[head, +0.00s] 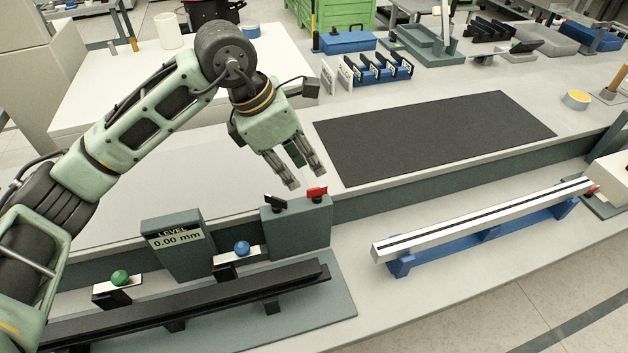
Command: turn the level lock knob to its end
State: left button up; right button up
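My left gripper (305,180) is open and empty, its fingers pointing down just above two small lever knobs. The black knob (275,199) and the red knob (317,193) sit on top of a grey-green box (298,226). I cannot tell from markings which one is the level lock knob. The fingers look apart from both knobs. Left of the box, a display panel (177,243) reads LEVEL 0.00 mm. My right gripper is not in view.
A silver bar (480,220) on blue supports lies at the right. A black mat (430,135) lies behind, bare.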

aim_at(316, 188)
pick_arm(q)
jog(key=p+x, duration=0.1)
jog(key=x, duration=0.6)
jog(key=shift+s+d+r+p, duration=0.1)
jog(key=shift+d+p, duration=0.05)
jog(key=shift+p, duration=0.2)
jog(key=shift+c, duration=0.5)
grip_shut()
